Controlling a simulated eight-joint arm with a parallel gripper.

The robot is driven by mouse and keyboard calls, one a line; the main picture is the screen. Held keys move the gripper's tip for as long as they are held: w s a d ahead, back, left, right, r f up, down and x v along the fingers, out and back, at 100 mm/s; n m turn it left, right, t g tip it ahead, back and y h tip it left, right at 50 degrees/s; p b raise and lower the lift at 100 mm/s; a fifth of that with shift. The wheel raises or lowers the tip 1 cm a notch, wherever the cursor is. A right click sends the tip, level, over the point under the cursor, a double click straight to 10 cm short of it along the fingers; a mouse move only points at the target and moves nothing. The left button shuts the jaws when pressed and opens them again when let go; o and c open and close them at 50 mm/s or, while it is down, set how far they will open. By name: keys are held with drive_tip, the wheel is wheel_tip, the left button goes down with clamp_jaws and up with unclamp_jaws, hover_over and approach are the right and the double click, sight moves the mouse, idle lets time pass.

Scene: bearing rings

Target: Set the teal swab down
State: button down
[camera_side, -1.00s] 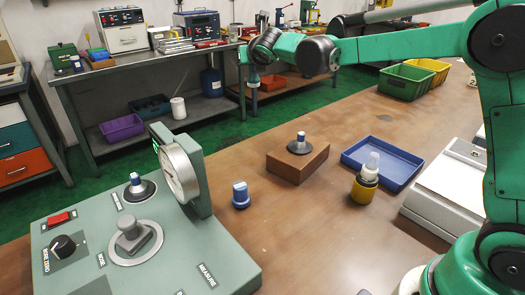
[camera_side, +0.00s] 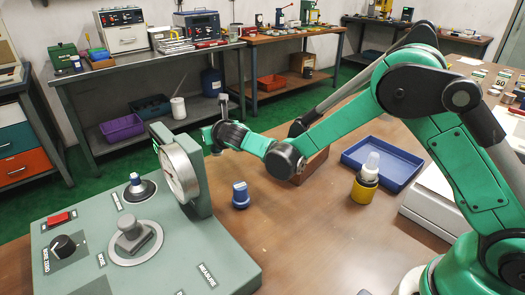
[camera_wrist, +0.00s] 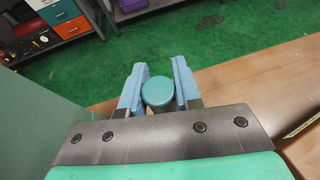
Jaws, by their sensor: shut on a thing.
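The teal swab shows in the wrist view as a round teal end (camera_wrist: 158,92) between two blue finger pads. My gripper (camera_wrist: 159,80) is shut on it. In the side view my gripper (camera_side: 215,147) hangs just right of and behind the dial gauge's upright housing, above the table. The swab cannot be made out in that view, and whether its lower end touches anything is hidden.
The green-grey gauge station (camera_side: 185,250) with its dial (camera_side: 180,173) stands close on the left. A blue-capped piece (camera_side: 240,195) stands on the table (camera_side: 300,235). A brown block (camera_side: 312,166) is partly behind my arm. A blue tray (camera_side: 383,163) and yellow-based bottle (camera_side: 364,189) stand right.

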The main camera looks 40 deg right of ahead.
sight(215, 151)
drive_tip(key=shift+f, duration=2.9)
drive_tip(key=shift+f, duration=0.15)
drive_tip(key=c, duration=0.6)
unclamp_jaws()
